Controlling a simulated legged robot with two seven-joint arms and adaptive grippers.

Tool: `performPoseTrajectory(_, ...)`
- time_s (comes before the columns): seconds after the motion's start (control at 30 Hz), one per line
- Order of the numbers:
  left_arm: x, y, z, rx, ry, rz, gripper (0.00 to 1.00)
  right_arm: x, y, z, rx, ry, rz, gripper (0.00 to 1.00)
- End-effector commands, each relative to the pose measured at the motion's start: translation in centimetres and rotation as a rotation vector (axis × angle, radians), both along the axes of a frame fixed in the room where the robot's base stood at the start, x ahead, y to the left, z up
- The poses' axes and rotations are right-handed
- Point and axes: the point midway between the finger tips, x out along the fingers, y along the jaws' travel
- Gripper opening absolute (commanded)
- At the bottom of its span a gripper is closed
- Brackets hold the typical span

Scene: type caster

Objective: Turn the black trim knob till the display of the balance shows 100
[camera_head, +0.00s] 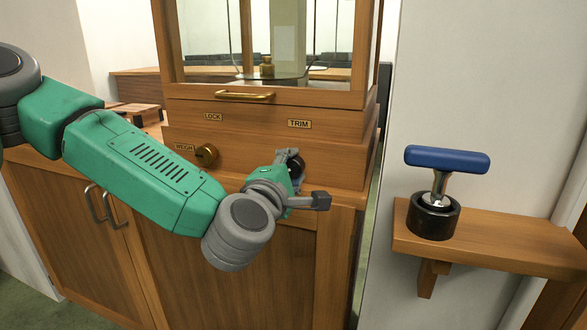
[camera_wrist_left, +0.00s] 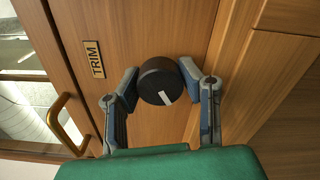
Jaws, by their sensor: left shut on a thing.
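The black trim knob (camera_wrist_left: 163,88) is on the wooden front of the balance case (camera_head: 230,135), below the TRIM label (camera_head: 299,124). A white mark shows on the knob's face. My left gripper (camera_wrist_left: 159,72) is shut on the knob, one finger on each side of it. In the head view the gripper (camera_head: 292,162) partly covers the knob. No display of the balance shows in either view. My right gripper is not in view.
A brass handle (camera_head: 245,95) is under the glass. A wall shelf (camera_head: 490,242) at right bears a blue-handled tool (camera_head: 447,160) in a black round holder (camera_head: 433,218).

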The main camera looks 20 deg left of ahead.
Motion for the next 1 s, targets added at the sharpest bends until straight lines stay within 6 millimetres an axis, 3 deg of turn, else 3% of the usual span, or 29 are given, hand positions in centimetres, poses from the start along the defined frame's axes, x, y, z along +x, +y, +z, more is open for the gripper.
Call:
performPoseTrajectory(0.03, -0.25, -0.11, -0.93, 0.004, 0.022, -0.006, 0.04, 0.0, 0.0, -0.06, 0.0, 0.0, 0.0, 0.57)
performPoseTrajectory(0.33, -0.25, -0.09, -0.95, 0.004, 0.022, -0.006, 0.04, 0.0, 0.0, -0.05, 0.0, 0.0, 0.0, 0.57)
performPoseTrajectory(0.37, -0.26, -0.09, -0.95, 0.004, 0.022, -0.005, 0.43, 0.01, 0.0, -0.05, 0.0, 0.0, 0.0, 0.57)
performPoseTrajectory(0.4, -0.26, -0.08, -0.93, 0.004, 0.021, -0.005, 0.54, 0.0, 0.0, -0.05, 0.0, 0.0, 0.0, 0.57)
performPoseTrajectory(1.0, -0.1, 0.01, -0.39, 0.001, 0.009, 0.0, 0.54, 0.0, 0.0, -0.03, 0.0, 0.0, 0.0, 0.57)
